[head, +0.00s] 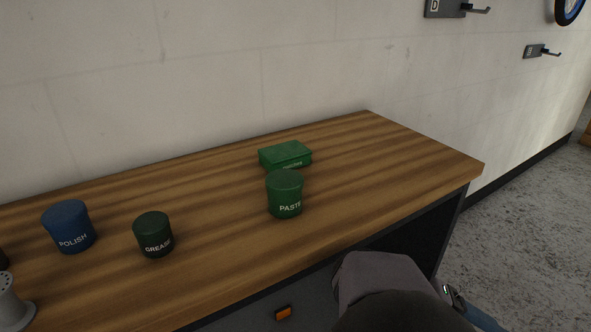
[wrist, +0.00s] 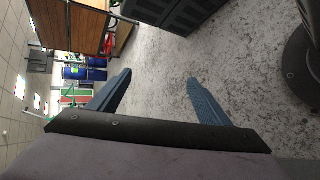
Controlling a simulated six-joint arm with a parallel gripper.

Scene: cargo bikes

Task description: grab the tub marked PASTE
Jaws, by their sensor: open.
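The tub marked PASTE (head: 285,194) is a green, round, lidded tub. It stands upright on the wooden bench (head: 360,150), right of the middle, in front of a green box. The tub does not show in the wrist view. My gripper (wrist: 158,85) is open, with nothing between its two blue fingers, and faces the speckled floor and the room. In the head view my arm shows low, in front of the bench edge, below the tub and apart from it; the fingers are hard to make out there.
A green box (head: 286,156) lies just behind the PASTE tub. A dark green GREASE tub (head: 153,235) and a blue POLISH tub (head: 69,227) stand to the left. A grey perforated object (head: 13,306) is at the far left. The bench's right end is clear.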

